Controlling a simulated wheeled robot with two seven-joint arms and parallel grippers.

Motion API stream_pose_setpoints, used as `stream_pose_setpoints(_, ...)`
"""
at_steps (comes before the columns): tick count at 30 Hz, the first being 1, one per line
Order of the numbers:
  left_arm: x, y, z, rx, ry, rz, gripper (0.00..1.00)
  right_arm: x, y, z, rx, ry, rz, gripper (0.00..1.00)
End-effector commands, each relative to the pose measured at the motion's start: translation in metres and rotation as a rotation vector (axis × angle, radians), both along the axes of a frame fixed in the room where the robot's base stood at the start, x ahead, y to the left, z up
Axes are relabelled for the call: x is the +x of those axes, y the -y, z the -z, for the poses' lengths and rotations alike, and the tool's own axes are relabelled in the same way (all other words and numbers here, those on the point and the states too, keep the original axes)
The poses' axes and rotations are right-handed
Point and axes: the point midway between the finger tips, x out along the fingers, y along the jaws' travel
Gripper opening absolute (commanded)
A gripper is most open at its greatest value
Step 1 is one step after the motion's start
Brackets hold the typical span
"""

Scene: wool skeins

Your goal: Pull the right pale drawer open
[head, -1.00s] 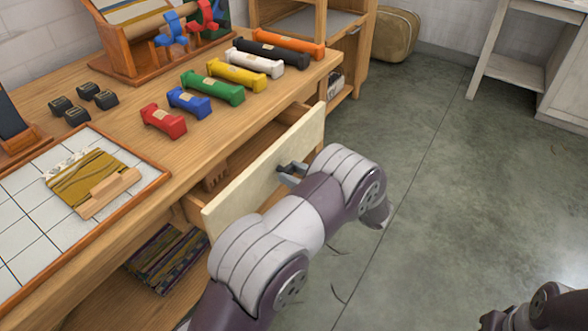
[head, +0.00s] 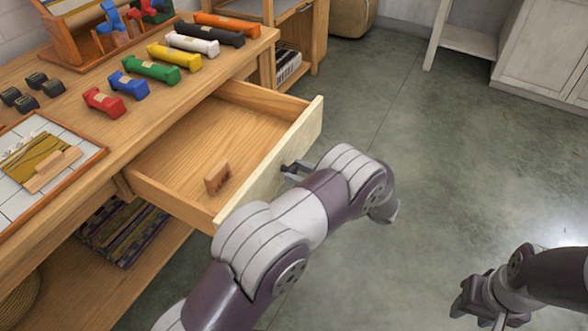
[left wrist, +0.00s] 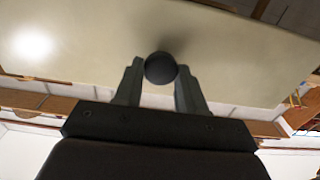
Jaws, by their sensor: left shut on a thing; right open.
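The right pale drawer (head: 308,127) stands well out from the workbench, its wooden inside showing in the head view. Its pale front also fills the upper part of the left wrist view (left wrist: 90,50). My left gripper (head: 294,171) is at the drawer's outer face. In the left wrist view its two fingers (left wrist: 160,85) are on either side of the round dark knob (left wrist: 161,68), shut on it. A small brown wooden block (head: 216,177) lies inside the drawer. My right gripper (head: 478,305) is open and empty, low at the right over the floor.
The workbench top (head: 165,110) carries several coloured skeins, including a red one (head: 104,102), several dark blocks (head: 30,97) and a tiled tray (head: 98,152). Folded cloth (head: 122,230) lies on the lower shelf. The floor (head: 420,150) right of the drawer is clear.

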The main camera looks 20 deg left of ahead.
Motion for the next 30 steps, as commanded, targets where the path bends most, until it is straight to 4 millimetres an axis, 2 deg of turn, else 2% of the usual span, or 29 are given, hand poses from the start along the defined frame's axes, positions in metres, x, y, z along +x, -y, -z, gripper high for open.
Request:
stream_pose_setpoints(14, 0.000, 0.003, 0.000, -0.001, 0.000, -0.001, 0.00, 0.000, 0.000, 0.000, 0.000, 0.000, 0.000, 0.43)
stream_pose_setpoints(15, 0.000, 0.003, 0.000, -0.001, 0.000, -0.001, 0.43, 0.000, 0.000, 0.000, 0.000, 0.000, 0.000, 0.43)
stream_pose_setpoints(17, 0.000, 0.003, 0.000, -0.001, 0.000, 0.000, 0.63, 0.000, 0.000, 0.000, 0.000, 0.000, 0.000, 0.43)
stream_pose_setpoints(26, 0.000, 0.004, 0.000, 0.000, 0.000, 0.000, 0.64, 0.000, 0.000, -0.001, 0.000, 0.000, 0.000, 0.43)
stream_pose_setpoints(30, -0.001, 0.023, -0.001, -0.001, 0.001, 0.004, 0.64, 0.000, 0.000, -0.003, 0.000, 0.000, 0.000, 0.43)
